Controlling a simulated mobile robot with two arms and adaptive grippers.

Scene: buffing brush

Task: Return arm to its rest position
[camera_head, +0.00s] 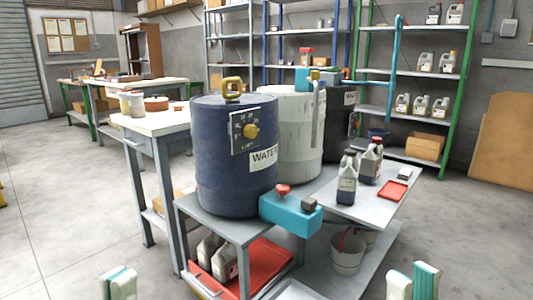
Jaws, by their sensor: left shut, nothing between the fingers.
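My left gripper (118,284) shows at the bottom edge, left of centre. Its white and teal fingertips point up, shut and empty. My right gripper (412,284) shows at the bottom edge, right of centre. Its fingertips also point up, with nothing visible held; how far apart they are is not clear. Both grippers are in front of the grey metal cart and appear clear of it. The rest of both arms is out of view. No buffing brush can be made out.
A dark blue drum (215,165) and a white drum (290,125) stand on the cart. A teal block (290,212) juts from its front. Dark bottles (347,182) stand on the right shelf (365,208). The floor (70,230) at left is open.

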